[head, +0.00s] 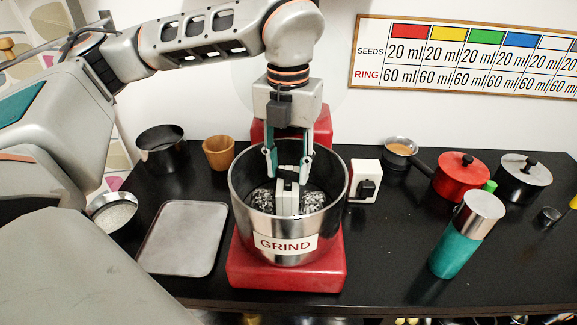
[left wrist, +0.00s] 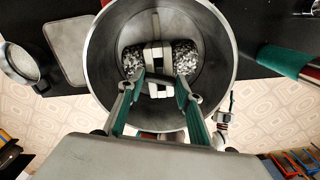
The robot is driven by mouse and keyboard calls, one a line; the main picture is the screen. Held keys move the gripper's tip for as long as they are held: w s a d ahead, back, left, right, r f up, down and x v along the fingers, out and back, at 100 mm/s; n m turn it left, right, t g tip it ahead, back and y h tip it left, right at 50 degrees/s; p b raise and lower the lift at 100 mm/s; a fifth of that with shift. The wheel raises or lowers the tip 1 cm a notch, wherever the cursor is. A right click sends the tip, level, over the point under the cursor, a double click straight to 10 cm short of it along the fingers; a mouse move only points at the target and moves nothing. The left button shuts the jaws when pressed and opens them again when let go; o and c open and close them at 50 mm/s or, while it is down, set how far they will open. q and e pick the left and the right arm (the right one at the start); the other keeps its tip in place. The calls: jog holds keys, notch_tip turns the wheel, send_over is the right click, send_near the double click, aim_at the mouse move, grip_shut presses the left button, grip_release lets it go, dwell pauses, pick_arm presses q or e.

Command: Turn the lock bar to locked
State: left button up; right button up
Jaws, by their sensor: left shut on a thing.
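A steel pot labelled GRIND (head: 290,258) stands on a red base (head: 285,278). Inside it is a pale bar with a dark band (head: 287,197), which looks like the lock bar. Grey-speckled rollers or lumps (left wrist: 183,53) lie on either side of it. In the left wrist view the pale bar (left wrist: 156,28) runs across the pot's middle, up and down the picture. My left gripper (head: 288,170) points down into the pot, its fingers on both sides of the bar and shut on it. The fingers hide part of the bar.
A grey tray (head: 183,240) lies left of the pot. A white box with a black knob (head: 365,181) stands close on the right. A teal flask (head: 465,235), a red pot (head: 462,177) and a dark pot (head: 523,180) stand farther right. The front right tabletop is clear.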

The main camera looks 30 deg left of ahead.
aim_at(287, 171)
pick_arm(q)
jog(key=shift+n, duration=1.6)
jog(key=shift+r+n, duration=0.1)
jog(key=shift+n, duration=0.2)
jog(key=o, duration=1.1)
notch_tip(287, 171, up, 12)
jog(key=shift+f, duration=0.1)
jog(key=shift+s, duration=0.1)
